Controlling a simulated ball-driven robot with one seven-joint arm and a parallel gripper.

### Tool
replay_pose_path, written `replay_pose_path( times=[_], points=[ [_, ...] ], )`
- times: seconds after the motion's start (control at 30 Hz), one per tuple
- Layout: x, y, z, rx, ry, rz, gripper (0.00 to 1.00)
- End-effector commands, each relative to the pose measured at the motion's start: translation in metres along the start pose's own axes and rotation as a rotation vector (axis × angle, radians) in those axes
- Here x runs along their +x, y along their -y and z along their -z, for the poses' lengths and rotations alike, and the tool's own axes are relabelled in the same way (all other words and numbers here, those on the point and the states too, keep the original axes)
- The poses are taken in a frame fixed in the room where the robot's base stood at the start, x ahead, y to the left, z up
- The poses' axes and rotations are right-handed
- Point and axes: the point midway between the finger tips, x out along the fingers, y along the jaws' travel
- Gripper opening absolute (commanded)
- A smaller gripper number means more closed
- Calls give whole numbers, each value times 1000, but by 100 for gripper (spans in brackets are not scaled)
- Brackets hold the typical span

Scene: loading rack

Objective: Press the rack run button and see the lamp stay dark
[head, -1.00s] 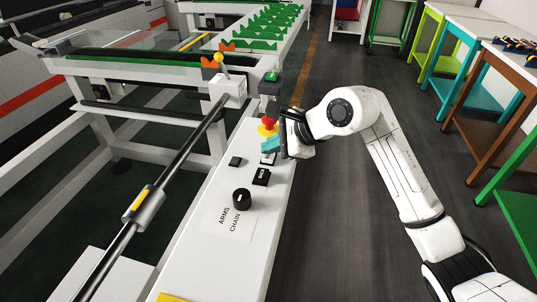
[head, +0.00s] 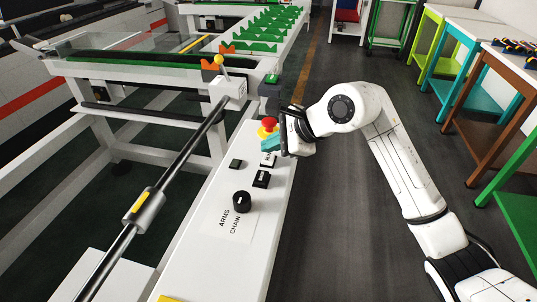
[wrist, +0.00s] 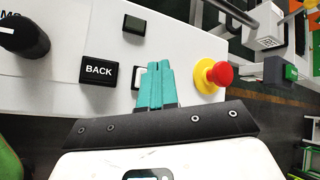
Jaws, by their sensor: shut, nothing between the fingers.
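The white panel (head: 190,262) runs along the rack's near side. A white square button (head: 268,159) with lettering too small to read sits on it, beside the black BACK button (head: 261,179). My gripper (head: 270,142) is shut and empty, its teal fingers over the panel near the white button. In the wrist view the fingers (wrist: 157,70) partly cover the white button (wrist: 137,77); contact cannot be told. A small square lamp (head: 236,163) on the panel is dark; it is also dark in the wrist view (wrist: 134,25).
A red emergency knob (head: 268,125) on a yellow collar stands close to my fingers. A black rotary knob (head: 242,201) is nearer on the panel. A dark box with a green top (head: 272,79) stands beyond. Open floor lies right, before coloured tables (head: 490,90).

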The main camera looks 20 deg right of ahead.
Motion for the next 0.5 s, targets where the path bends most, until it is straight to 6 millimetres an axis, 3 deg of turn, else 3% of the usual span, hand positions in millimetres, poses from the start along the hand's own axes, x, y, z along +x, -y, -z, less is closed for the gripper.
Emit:
replay_pose_path(
  times=[0.5],
  points=[
    [-8,6,-5,-1,0,1,0]
  ],
)
